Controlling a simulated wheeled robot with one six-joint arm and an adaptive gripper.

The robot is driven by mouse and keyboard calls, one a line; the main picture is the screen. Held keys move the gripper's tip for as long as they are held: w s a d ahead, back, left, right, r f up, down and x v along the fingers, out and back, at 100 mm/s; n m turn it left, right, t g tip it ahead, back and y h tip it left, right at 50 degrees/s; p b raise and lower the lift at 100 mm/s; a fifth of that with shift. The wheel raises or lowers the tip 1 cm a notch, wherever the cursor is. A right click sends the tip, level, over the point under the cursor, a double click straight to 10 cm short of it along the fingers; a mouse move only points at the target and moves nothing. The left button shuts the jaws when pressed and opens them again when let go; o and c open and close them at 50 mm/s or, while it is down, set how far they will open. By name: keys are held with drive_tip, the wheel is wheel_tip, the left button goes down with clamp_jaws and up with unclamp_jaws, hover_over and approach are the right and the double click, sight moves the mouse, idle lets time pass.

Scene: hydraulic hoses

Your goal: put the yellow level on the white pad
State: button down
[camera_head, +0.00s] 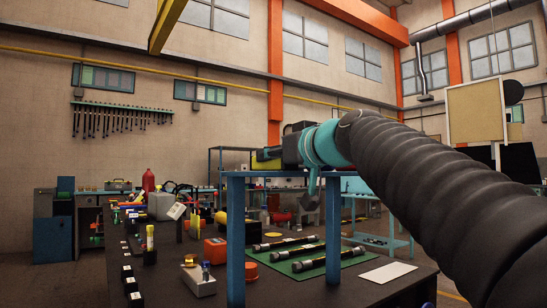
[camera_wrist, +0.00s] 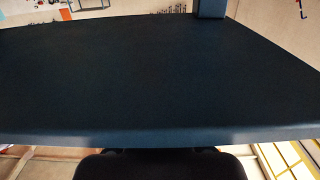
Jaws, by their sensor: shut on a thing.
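My gripper (camera_head: 270,154) is in the middle of the head view, at the end of my arm, just above the top of a blue frame. It is shut on the yellow level (camera_head: 267,165), which shows only as a small yellow piece under the dark fingers. I cannot tell whether the level touches the frame top. The wrist view shows a dark blue surface and a black shape at the bottom, with no level visible. The white pad (camera_head: 388,272) lies flat and bare on the dark table, lower right of the gripper and apart from it.
A green mat (camera_head: 290,267) with several black hoses lies left of the pad. Bottles, boxes and small parts crowd the table's left side.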

drive_tip(key=shift+f, duration=0.2)
drive_tip(key=c, duration=0.8)
unclamp_jaws()
drive_tip(key=shift+o, duration=0.2)
drive_tip(key=shift+r, duration=0.1)
drive_tip(key=shift+r, duration=0.15)
drive_tip(key=shift+s+d, duration=0.25)
drive_tip(key=b+v, duration=0.2)
drive_tip(key=v, duration=0.9)
drive_tip(key=shift+s+b, duration=0.2)
drive_tip(key=shift+b, duration=0.1)
